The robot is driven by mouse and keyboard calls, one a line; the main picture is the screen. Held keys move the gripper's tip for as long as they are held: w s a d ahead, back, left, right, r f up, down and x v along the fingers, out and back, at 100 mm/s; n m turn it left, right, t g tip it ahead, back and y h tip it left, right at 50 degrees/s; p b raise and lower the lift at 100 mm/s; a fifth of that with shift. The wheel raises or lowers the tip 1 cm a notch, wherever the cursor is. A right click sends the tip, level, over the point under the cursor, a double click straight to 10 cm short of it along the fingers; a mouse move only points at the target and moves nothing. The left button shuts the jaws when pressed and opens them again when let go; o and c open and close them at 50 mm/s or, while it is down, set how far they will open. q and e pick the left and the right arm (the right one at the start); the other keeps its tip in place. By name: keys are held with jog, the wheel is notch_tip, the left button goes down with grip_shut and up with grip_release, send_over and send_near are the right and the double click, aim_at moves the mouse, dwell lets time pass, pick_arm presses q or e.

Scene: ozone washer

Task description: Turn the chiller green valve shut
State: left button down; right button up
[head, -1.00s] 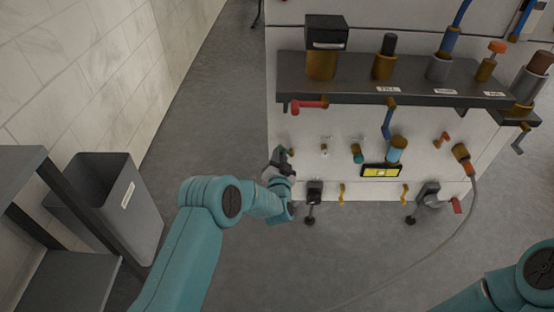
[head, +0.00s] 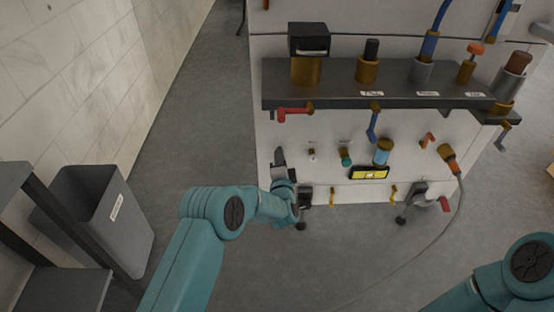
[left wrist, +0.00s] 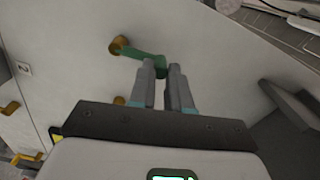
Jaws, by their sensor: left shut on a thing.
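The green valve handle (left wrist: 142,57) is a short green lever on a brass stem (left wrist: 118,44) in the white machine panel, seen in the left wrist view. My left gripper (left wrist: 163,70) is shut on the lever's free end, one finger on each side. In the head view my left gripper (head: 279,156) is at the lower left of the machine's front and hides the green handle there. My right gripper is out of view; only part of that arm shows at the lower right.
The white machine (head: 320,182) has a dark shelf (head: 335,92) with brass fittings above. A red lever (head: 293,112), a blue lever (head: 372,126) and a yellow display (head: 369,173) are near. A grey bin (head: 105,225) stands at left. A grey cable (head: 440,238) crosses the floor.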

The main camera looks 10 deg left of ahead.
pick_arm(q)
jog(key=shift+d+m, duration=0.25)
jog(key=shift+m, duration=0.15)
jog(key=c, duration=1.1)
grip_release()
jog(key=shift+p+v, duration=2.5)
jog(key=shift+v, duration=5.65)
